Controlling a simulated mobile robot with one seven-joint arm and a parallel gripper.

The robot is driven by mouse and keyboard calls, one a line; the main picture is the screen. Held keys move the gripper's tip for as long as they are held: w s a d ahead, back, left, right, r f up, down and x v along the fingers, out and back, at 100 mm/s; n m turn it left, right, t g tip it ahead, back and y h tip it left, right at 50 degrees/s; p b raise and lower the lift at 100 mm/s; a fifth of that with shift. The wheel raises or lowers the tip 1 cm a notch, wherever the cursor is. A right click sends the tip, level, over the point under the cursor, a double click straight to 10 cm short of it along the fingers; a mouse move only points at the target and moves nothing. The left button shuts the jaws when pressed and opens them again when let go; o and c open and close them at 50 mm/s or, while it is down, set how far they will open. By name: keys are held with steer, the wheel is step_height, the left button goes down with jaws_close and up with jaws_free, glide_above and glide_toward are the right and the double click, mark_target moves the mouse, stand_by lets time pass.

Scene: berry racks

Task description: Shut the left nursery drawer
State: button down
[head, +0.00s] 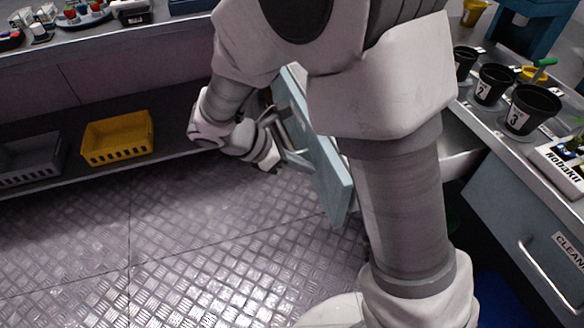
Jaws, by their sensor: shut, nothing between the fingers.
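The left nursery drawer is pulled out from the right-hand bench, and its light blue front panel (333,178) stands out over the floor. A pale handle bar (297,158) shows on the panel's outer face. Part of the drawer's side wall (461,160) shows to the right, behind my arm. My gripper (272,161) is shut and empty, on the outer side of the panel close to the handle. I cannot tell whether it touches the handle or panel. My arm hides the middle of the drawer and most of its inside.
A shut drawer (530,225) with a bar handle and a "CLEAN" label is at the right. Numbered black pots (495,84) stand on the bench above. A yellow basket (118,138) and a grey basket (32,160) sit on the left shelf. The metal floor is clear.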

steer(key=shift+d, duration=0.15)
steer(key=w+d+p, duration=0.1)
steer(key=w+d, duration=0.2)
steer(key=d, duration=0.7)
steer(key=w+d+p, duration=0.1)
steer(key=w+d, duration=0.2)
steer(key=d, duration=0.8)
steer(key=w+d+p, duration=0.1)
steer(key=w+d, duration=0.2)
steer(key=d, duration=0.7)
steer(key=shift+w+d, duration=0.1)
steer(key=shift+d, duration=0.55)
steer(key=shift+d+r, duration=0.1)
steer(key=shift+d, duration=0.05)
